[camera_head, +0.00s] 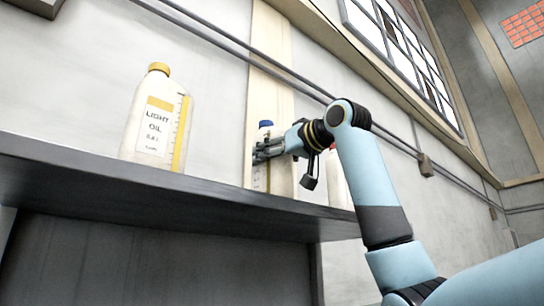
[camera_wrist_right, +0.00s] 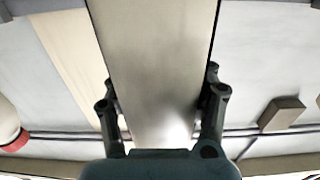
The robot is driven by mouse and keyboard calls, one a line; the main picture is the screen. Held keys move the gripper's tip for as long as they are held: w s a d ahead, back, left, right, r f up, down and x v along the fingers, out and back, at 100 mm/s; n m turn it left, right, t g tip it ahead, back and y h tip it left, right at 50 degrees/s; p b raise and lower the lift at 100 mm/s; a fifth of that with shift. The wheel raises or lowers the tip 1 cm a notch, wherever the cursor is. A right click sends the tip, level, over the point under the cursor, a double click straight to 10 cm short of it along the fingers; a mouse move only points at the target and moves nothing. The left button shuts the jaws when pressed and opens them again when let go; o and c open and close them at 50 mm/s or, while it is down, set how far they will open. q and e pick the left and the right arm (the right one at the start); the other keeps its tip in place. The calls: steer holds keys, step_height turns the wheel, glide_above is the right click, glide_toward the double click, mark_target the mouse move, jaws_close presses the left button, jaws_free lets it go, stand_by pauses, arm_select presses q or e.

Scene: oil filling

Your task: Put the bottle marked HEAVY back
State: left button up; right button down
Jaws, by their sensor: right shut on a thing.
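My right gripper (camera_head: 264,152) is shut on a pale bottle with a blue cap (camera_head: 262,178) at the shelf (camera_head: 130,187). The fingers cover its front, so I cannot read its label. It looks upright, and its base is at the shelf's edge line; I cannot tell whether it touches. In the right wrist view the held bottle (camera_wrist_right: 155,50) is a broad pale face between the two fingers. My left gripper is not in view.
A bottle labelled LIGHT OIL (camera_head: 155,125), with a yellow cap, stands on the shelf to the left. Another pale bottle (camera_head: 337,185) with a reddish top is partly hidden behind my right arm. Shelf between the light oil bottle and my gripper is clear.

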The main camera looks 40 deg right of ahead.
steer(key=shift+a, duration=0.1)
steer(key=shift+c, duration=2)
jaws_free()
steer(key=s+d+b, duration=0.1)
steer(key=s+b, duration=0.5)
steer(key=s, duration=0.6)
